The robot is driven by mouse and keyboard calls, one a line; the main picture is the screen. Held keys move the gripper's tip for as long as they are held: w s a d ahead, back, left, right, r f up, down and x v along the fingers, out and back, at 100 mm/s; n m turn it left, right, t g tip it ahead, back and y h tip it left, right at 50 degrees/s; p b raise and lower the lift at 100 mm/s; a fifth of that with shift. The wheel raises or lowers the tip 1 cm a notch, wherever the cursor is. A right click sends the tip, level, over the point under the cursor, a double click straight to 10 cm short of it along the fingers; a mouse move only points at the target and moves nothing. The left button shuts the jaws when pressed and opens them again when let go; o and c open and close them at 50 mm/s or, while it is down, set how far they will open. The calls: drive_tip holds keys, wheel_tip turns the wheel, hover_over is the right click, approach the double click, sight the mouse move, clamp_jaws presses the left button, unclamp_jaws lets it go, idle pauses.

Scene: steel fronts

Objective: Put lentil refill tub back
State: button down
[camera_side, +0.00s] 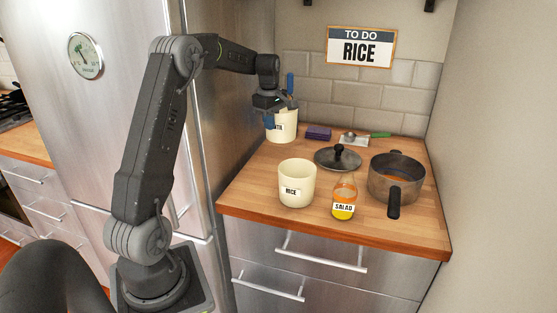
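A cream tub (289,128) stands at the back left of the wooden counter, by the fridge side. Its label is partly covered by my gripper, and only the last letters, which look like "TIL", show. My gripper (270,113) is at the tub's upper left rim, with a blue finger in front of its wall. A second blue piece (290,84) rises above the rim; I cannot tell what it belongs to. Whether the fingers touch or hold the tub is hidden.
On the counter (247,190) stand a cream RICE tub (298,177), a SALAD bottle (343,198), a dark lid (338,158) and a pot (397,175). A purple sponge (318,133) and a green-handled tool (378,135) lie behind. A "TO DO RICE" sign (360,47) hangs above.

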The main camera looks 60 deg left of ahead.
wheel_tip(320, 180, down, 10)
drive_tip(key=shift+r, duration=0.25)
idle(0.3)
drive_tip(key=shift+f, duration=0.15)
drive_tip(key=c, duration=1.3)
unclamp_jaws()
